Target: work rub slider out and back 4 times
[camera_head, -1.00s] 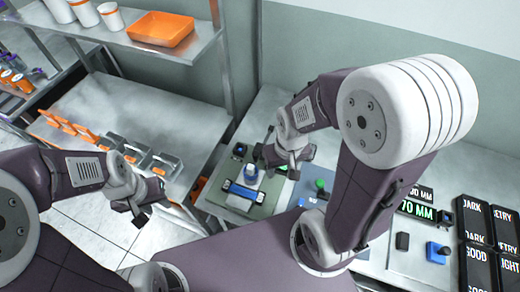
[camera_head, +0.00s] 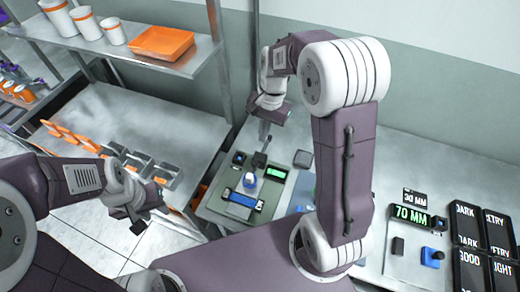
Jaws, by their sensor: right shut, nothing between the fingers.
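A rub device (camera_head: 242,197) with a blue frame and a white strip sits on a green-grey plate on the bench. A small blue-and-white piece (camera_head: 249,181), apparently the slider, stands at its back edge. My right gripper (camera_head: 260,160) is shut and empty, pointing down just behind and above that piece; contact cannot be judged. My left gripper (camera_head: 137,222) hangs over the floor, away from the device; its jaws are too small to read.
A lit green display (camera_head: 277,174) and a small dark box (camera_head: 239,158) flank the device. A 70 MM display (camera_head: 411,215), a blue-knobbed box (camera_head: 432,256) and dark label panels lie at right. A steel table (camera_head: 140,125) with several orange-handled items is at left.

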